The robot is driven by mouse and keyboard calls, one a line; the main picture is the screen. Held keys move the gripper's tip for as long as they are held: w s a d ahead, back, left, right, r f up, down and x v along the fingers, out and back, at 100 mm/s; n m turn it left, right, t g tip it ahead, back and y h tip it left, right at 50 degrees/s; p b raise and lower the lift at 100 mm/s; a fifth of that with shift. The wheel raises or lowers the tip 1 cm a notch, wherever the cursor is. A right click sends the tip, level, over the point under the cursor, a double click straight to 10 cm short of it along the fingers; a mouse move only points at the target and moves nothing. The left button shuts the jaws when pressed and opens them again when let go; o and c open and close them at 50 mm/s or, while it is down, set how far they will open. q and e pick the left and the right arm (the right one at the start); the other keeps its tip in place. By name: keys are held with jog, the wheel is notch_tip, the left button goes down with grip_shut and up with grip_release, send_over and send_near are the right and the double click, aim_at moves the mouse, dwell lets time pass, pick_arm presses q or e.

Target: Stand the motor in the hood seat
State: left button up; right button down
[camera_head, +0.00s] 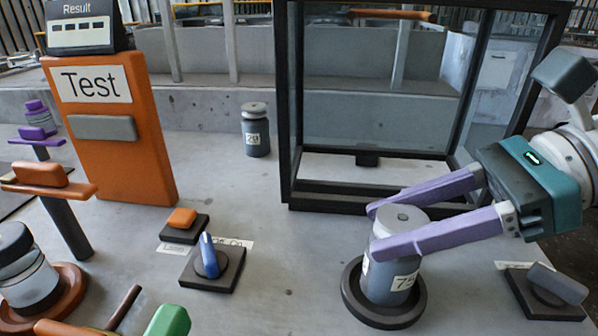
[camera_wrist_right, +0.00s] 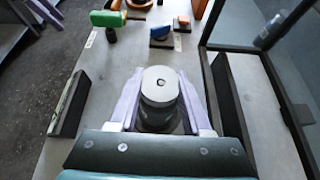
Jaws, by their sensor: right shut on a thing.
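The motor appears to be the grey cylinder (camera_head: 386,284) with a white number label and a lighter round cap. It stands upright within a round black ring seat (camera_head: 352,296) in front of the glass hood (camera_head: 290,160). My right gripper (camera_head: 385,228) comes in from the right, its two purple fingers closed on either side of the cylinder's upper part. In the right wrist view the cylinder (camera_wrist_right: 160,86) sits between the fingers. The cylinder's foot is partly hidden by the ring rim, so I cannot tell whether it rests on the bottom. My left gripper is not in view.
A smaller grey cylinder (camera_head: 256,135) stands behind, left of the hood. An orange Test board (camera_head: 115,150), a blue switch (camera_head: 208,260), an orange button (camera_head: 182,218) and a grey switch (camera_head: 556,284) are around. Another cylinder (camera_head: 28,280) stands on a brown ring at left.

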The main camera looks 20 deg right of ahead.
jog(key=c, duration=0.8)
grip_release()
jog(key=o, duration=0.5)
jog(key=shift+r, duration=0.15)
jog(key=shift+c, duration=0.2)
jog(key=p+v, duration=0.1)
jog(key=v, duration=1.1)
